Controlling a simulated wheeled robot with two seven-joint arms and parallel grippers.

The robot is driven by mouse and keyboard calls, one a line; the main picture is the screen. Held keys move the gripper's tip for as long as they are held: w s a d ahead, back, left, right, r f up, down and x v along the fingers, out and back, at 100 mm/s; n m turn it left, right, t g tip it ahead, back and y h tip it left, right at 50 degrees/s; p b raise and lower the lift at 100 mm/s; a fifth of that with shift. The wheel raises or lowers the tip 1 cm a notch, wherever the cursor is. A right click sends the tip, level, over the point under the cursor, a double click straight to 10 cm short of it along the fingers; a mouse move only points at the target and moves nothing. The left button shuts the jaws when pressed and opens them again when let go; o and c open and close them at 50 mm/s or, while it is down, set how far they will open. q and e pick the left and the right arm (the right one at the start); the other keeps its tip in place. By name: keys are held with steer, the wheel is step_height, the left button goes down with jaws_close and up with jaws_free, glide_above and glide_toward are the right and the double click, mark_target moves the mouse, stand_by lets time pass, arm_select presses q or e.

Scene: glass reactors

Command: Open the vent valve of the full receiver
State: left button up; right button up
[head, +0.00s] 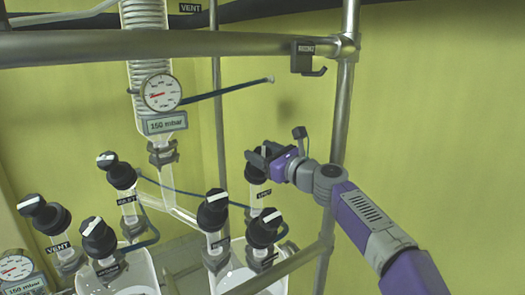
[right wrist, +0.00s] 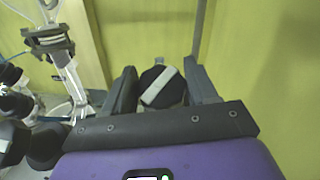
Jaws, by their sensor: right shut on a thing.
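My right gripper (head: 262,155) reaches in from the right and is shut on the black valve knob (head: 256,174) at the back of the right receiver group. In the right wrist view this knob (right wrist: 151,80) sits between the two fingers, its white bar slanting. The label (head: 263,193) below it is too small to read surely. Two glass receivers stand at the bottom: the left receiver (head: 152,270) and the right receiver (head: 220,284). Both are cut off by the frame, so I cannot tell which is full. My left gripper is not in view.
Other black knobs stand close by, at the right receiver (head: 213,212) and (head: 262,232), and at the left (head: 122,176). A metal rail (head: 275,272) crosses in front. A pressure gauge (head: 161,92) above shows 150 mbar. An upright pole (head: 343,125) stands near my right arm.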

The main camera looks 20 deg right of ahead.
mark_target(263, 151)
steer(key=shift+r+n+g+y+p, duration=0.1)
steer(key=shift+n+g+y+p, duration=0.45)
steer(key=shift+n+y, duration=0.35)
steer(key=o, duration=1)
steer(key=shift+g, duration=0.25)
steer(key=shift+c, duration=0.2)
step_height(263, 151, up, 10)
steer(key=p, duration=0.6)
